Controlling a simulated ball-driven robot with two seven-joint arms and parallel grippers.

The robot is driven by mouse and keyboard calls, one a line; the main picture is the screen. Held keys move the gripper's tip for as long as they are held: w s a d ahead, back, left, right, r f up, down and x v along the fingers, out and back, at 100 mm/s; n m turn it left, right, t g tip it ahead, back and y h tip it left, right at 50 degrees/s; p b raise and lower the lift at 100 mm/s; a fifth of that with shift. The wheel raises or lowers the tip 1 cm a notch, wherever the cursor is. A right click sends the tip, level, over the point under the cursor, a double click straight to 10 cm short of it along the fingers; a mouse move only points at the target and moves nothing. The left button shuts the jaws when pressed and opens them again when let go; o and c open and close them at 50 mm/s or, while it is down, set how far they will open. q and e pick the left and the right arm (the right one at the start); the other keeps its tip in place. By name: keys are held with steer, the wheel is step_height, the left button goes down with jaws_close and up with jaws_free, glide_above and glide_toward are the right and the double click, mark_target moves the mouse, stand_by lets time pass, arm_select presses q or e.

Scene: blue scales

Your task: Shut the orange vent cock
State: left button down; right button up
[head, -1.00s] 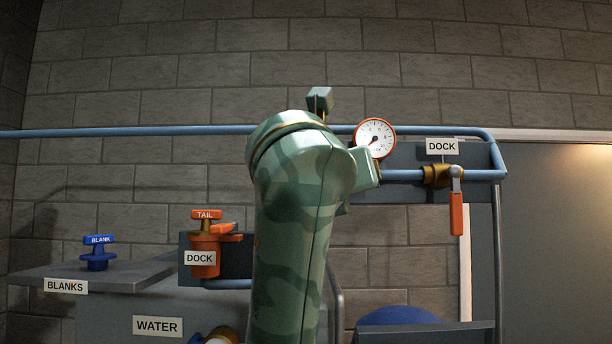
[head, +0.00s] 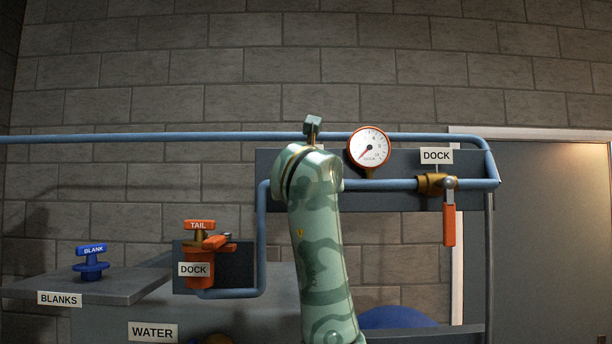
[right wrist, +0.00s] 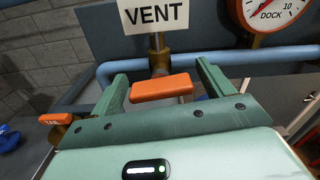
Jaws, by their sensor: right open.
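The orange vent cock handle (right wrist: 162,87) shows in the right wrist view below a white VENT sign (right wrist: 148,15). It lies crosswise in front of a brass body (right wrist: 160,62). My right gripper (right wrist: 162,76) is open, with one green finger on each side of the handle. There is a gap to the left finger and a wider one to the right finger, so the jaws are not closed on it. In the head view my camouflaged right arm hides the vent cock and the gripper. My left gripper is not in view.
A dock gauge (head: 369,147) and an orange lever valve (head: 449,223) are right of my arm. The orange TAIL fitting (head: 199,258) and blue BLANK plug (head: 91,263) are left. A blue pipe (head: 130,138) runs along the wall.

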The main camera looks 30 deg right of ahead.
steer(key=shift+w+d, duration=0.3)
steer(key=shift+w, duration=0.1)
steer(key=c, duration=1)
steer(key=shift+m, duration=0.9)
steer(key=o, duration=1)
steer(key=shift+s+a, duration=0.1)
